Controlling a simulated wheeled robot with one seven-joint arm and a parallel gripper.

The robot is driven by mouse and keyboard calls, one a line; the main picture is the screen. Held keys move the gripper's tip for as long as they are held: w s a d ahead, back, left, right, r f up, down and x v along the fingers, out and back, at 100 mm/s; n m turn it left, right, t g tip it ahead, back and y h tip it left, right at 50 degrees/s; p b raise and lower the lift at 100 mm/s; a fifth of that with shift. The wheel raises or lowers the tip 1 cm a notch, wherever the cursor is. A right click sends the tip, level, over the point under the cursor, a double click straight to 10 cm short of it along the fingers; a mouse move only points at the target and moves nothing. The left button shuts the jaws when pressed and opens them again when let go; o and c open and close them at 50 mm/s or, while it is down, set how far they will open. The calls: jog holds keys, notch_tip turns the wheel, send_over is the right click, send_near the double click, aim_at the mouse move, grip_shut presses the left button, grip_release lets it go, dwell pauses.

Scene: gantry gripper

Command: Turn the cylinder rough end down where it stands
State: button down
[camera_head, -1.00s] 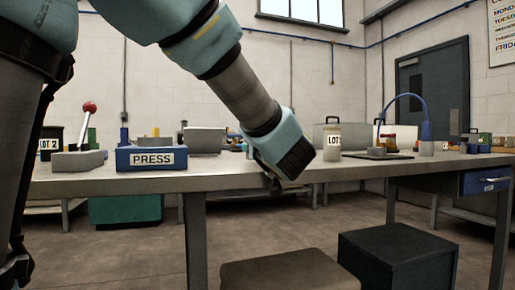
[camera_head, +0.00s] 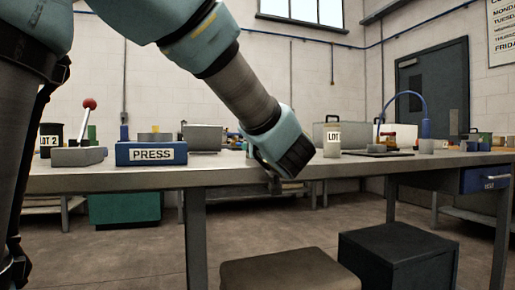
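No cylinder with a plainly rough end can be made out. A small grey cylinder (camera_head: 426,146) stands upright on the table at the right, below the blue curved lamp arm; its end faces cannot be told apart. A pale jar labelled LOT (camera_head: 332,149) stands upright just right of my wrist. My gripper (camera_head: 274,185) hangs down at the table's front edge, mostly hidden behind my wrist. Only a small dark finger part shows, so its opening and anything between the fingers cannot be seen.
The grey table (camera_head: 230,173) spans the view. A blue PRESS box (camera_head: 151,153), a red-knobbed lever (camera_head: 89,105) and a dark LOT 2 jar (camera_head: 50,139) stand at the left. A dark mat (camera_head: 377,154) lies at the right. A brown stool (camera_head: 290,270) and black box (camera_head: 398,256) stand in front.

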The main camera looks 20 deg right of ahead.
jog(key=shift+f+b, duration=0.25)
jog(key=shift+b, duration=0.25)
dwell(0.4)
jog(key=shift+c, duration=0.2)
grip_release()
jog(key=shift+s, duration=0.1)
